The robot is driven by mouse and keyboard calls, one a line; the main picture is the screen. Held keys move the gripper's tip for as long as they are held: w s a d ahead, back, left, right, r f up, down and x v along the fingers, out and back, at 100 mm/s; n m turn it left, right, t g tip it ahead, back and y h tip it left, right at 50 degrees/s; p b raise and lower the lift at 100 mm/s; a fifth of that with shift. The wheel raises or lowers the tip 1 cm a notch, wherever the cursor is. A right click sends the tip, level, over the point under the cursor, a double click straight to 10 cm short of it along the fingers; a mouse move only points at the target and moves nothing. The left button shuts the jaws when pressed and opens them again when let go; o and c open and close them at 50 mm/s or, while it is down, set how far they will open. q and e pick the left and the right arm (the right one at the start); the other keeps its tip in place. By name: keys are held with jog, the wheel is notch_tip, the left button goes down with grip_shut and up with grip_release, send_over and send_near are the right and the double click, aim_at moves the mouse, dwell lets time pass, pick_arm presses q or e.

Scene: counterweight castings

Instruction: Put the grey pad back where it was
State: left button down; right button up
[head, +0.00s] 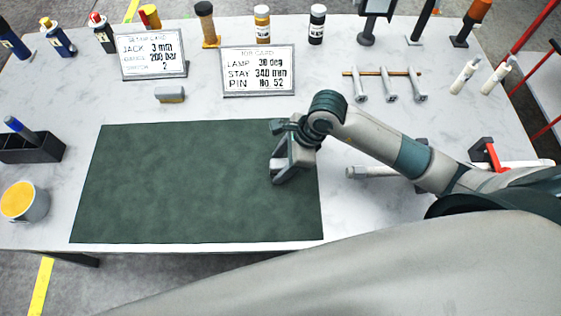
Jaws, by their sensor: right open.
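A small grey pad-like block (170,95) with a yellowish part lies on the white table, behind the green mat and in front of the left sign. It is the only thing I see that could be the grey pad. My right gripper (280,172) is over the right part of the dark green mat (180,185). It is open, with nothing visible between its fingers, and is well apart from the block, to its right and nearer to me. Whether it touches the mat I cannot tell. My left gripper is out of view.
Two signs (258,72) stand behind the mat, with several bottles behind them. A rack of metal pins (388,85) is at the back right. A black holder (30,145) and a yellow-filled tin (24,202) stand on the left. The mat is otherwise bare.

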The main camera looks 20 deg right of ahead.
jog(key=shift+r, duration=0.2)
jog(key=b+v, duration=0.3)
jog(key=v, duration=0.9)
jog(key=shift+f, duration=0.1)
